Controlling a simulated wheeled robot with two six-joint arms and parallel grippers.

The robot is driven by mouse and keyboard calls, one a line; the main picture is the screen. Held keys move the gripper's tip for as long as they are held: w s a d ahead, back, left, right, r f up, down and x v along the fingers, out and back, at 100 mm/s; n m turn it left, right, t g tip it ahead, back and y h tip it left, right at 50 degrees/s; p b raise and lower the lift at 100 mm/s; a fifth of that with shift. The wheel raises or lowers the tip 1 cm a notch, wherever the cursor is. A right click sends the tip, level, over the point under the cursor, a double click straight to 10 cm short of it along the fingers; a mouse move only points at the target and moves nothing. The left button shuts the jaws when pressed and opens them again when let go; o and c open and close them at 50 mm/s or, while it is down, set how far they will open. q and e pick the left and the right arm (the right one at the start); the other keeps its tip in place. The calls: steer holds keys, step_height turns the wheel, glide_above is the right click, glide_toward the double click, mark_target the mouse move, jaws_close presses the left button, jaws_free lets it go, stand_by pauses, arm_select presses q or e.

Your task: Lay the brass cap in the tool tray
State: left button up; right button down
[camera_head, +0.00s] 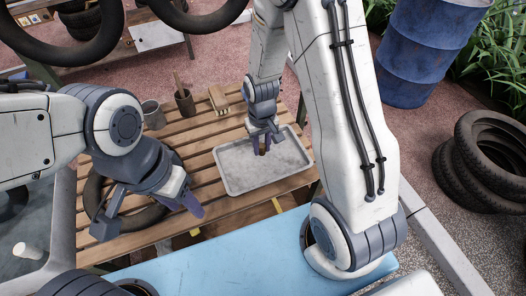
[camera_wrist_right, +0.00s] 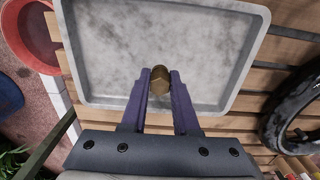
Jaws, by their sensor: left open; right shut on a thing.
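The brass cap (camera_wrist_right: 160,80) sits between the purple fingers of my right gripper (camera_wrist_right: 161,84), which is shut on it. In the right wrist view the cap is over the grey tool tray (camera_wrist_right: 215,25). In the head view my right gripper (camera_head: 262,148) is above the tray (camera_head: 240,186), towards its back edge. The cap is mostly hidden by the fingers there. I cannot tell whether it touches the tray floor. The tray looks empty. My left gripper (camera_head: 190,208) is open and empty over the table's left part, near a black tyre.
The tray lies on a slatted wooden table (camera_head: 200,150). A tyre (camera_head: 125,222) lies at the left. A blue barrel (camera_head: 415,50) stands back right.

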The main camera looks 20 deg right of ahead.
mark_target(262, 161)
steer(key=shift+f, duration=1.95)
steer(key=shift+f, duration=0.15)
steer(key=c, duration=0.7)
jaws_free()
